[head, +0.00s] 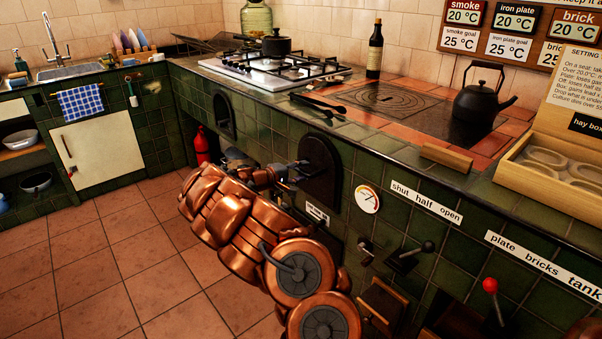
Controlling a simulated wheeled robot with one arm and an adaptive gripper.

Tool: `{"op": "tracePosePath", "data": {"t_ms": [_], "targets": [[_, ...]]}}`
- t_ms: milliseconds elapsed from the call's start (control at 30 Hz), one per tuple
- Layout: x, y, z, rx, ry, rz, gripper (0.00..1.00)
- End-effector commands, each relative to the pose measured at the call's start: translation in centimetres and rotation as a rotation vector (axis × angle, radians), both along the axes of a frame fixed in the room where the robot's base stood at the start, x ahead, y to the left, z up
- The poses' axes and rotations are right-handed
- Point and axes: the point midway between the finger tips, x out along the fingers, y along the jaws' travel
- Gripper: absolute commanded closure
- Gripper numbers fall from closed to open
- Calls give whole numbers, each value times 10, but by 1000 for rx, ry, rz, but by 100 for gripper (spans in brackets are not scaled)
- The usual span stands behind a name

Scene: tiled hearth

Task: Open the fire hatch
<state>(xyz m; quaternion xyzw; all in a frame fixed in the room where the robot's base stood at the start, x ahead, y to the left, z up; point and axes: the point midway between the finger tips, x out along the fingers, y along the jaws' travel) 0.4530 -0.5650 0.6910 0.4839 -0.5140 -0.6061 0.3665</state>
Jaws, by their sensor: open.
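A dark arched hatch (323,172) sits in the green tiled front of the hearth, right of the picture's middle. It looks closed, and I cannot make out its handle clearly. My gripper (298,172) is at the left side of this hatch, open, with its fingers pointing toward it. I cannot tell whether the fingers touch the hatch. My copper-coloured arm hides the tiles to the lower left. A second, smaller dark arched hatch (224,117) is further left in the same front. A small white label (317,213) is under the nearer hatch.
A dial (367,199), a dark lever (412,254) and a red-knobbed lever (492,290) stick out to the right. A black kettle (483,98) and tongs (318,104) are on the top. A red extinguisher (201,146) stands behind my arm. The tiled floor (75,270) at left is clear.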

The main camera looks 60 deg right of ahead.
Motion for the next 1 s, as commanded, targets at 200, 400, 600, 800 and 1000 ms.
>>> {"op": "tracePosePath", "data": {"t_ms": [200,400,600,800,1000], "targets": [[0,-2,0,0,0,0,59],[0,-2,-1,1,0,0,70],[0,-1,-1,1,0,0,91],[0,-1,-1,1,0,0,100],[0,-1,-1,1,0,0,100]]}}
